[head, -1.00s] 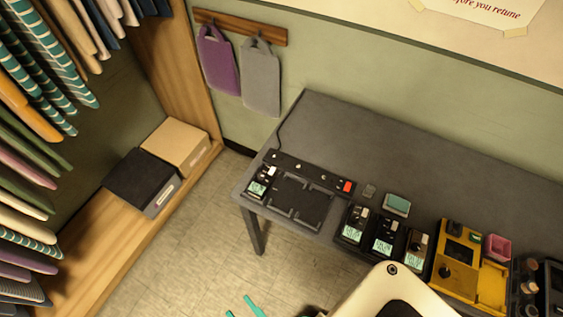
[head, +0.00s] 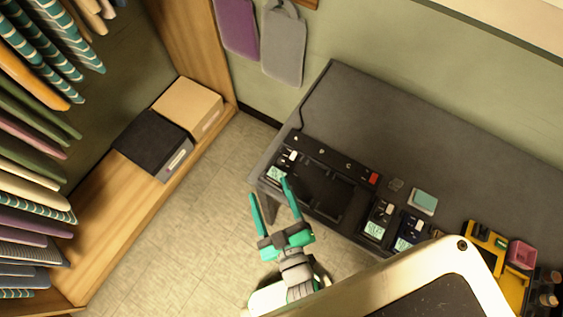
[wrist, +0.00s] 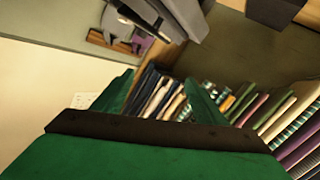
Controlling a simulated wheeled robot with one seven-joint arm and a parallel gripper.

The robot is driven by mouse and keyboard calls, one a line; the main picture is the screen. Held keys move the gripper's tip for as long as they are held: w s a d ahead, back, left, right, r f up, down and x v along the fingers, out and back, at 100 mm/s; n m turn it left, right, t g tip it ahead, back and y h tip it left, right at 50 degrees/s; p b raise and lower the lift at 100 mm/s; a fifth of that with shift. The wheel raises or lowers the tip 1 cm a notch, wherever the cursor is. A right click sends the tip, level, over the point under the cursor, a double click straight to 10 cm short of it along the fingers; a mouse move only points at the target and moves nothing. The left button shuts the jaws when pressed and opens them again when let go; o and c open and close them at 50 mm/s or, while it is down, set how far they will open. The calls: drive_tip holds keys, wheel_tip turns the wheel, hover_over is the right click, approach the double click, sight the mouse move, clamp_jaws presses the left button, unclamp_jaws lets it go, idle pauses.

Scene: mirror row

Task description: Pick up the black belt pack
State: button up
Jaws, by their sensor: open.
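Several dark belt packs with pale lit screens lie on the grey table. One belt pack (head: 283,166) sits at the left end of the black charging dock (head: 321,193). Another black belt pack (head: 378,219) stands right of the dock, with a dark, slightly bluish pack (head: 408,233) beside it. I cannot tell which one the task means. My gripper (head: 271,190) is open and empty, in front of the table's left front corner, apart from the packs. Its green fingers also show in the wrist view (wrist: 160,84), with no pack between them.
The grey table (head: 400,125) is mostly bare toward the wall. A teal-topped box (head: 423,200), a yellow case (head: 484,246) and a pink container (head: 521,253) stand to the right. Boxes (head: 153,144) lie on the wooden shelf at left, below hanging clothes. My pale body part covers the lower right.

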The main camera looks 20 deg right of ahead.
drive_tip(key=w+d+r+t+h, duration=0.2)
drive_tip(key=w+d+r+h, duration=0.7)
drive_tip(key=w+d+r, duration=0.9)
drive_tip(key=s+d+r+m+g+h, duration=0.2)
drive_tip(key=d+r+m+g+h, duration=0.25)
drive_tip(key=d+r+h, duration=0.5)
drive_tip(key=s+d+r+m+g, duration=0.4)
drive_tip(key=s+d+m+g, duration=0.2)
drive_tip(key=m+g, duration=0.3)
drive_tip(key=m+g+y, duration=0.1)
drive_tip(key=g+y, duration=0.5)
drive_tip(key=y, duration=1.3)
hover_over(283, 162)
wheel_tip(283, 162, down, 25)
drive_tip(key=shift+t, duration=0.25)
drive_tip(key=shift+f, duration=5.35)
